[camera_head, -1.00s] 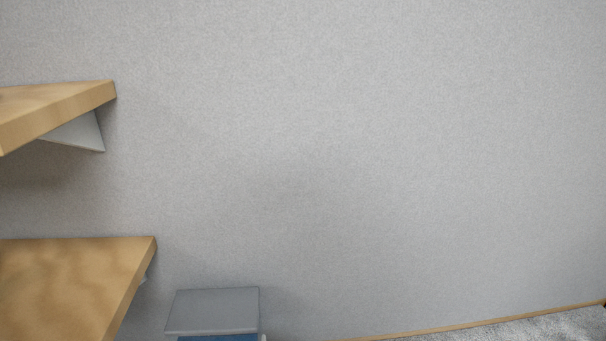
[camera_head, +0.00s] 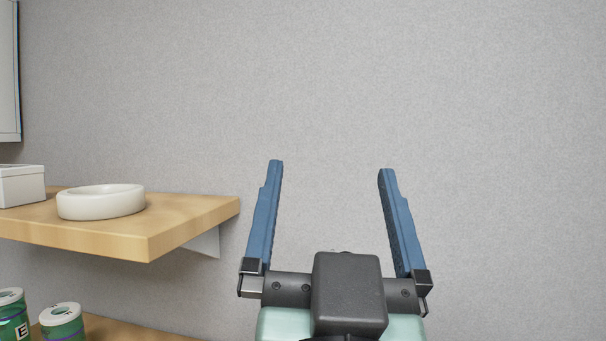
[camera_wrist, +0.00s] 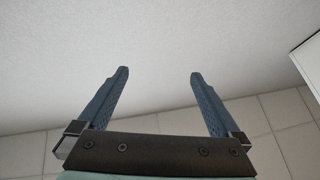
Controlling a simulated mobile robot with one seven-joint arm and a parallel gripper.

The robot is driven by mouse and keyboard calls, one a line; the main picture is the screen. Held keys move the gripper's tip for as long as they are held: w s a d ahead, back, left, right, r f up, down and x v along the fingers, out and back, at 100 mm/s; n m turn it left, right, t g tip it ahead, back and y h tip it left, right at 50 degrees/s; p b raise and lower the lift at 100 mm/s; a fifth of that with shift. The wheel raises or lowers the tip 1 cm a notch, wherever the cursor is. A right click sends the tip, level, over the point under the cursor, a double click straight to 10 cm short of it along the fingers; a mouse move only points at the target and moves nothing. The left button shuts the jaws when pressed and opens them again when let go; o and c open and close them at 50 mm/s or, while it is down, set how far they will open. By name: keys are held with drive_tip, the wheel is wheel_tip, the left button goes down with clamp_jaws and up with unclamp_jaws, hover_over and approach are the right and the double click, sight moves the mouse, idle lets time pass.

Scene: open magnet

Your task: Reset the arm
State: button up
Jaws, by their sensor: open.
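My gripper (camera_head: 331,168) is raised in front of the plain grey wall in the head view, its two blue fingers pointing up and spread wide apart. Nothing is between them. In the wrist view my gripper (camera_wrist: 157,76) also shows open and empty, with a pale plain surface and a tiled area behind it.
An upper wooden shelf (camera_head: 190,218) is left of my gripper, carrying a white round dish (camera_head: 101,203) and a white box (camera_head: 20,186). Green jars with white lids (camera_head: 62,322) stand below, near a lower wooden shelf (camera_head: 130,331). The wall area to the right is clear.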

drive_tip(key=s+a+r+n+t+y, duration=0.1)
drive_tip(key=s+a+r+t, duration=0.1)
drive_tip(key=s+r, duration=0.3)
drive_tip(key=shift+a+n+t, duration=0.2)
drive_tip(key=shift+n+t, duration=0.1)
drive_tip(key=shift+n, duration=0.1)
drive_tip(key=shift+f, duration=0.1)
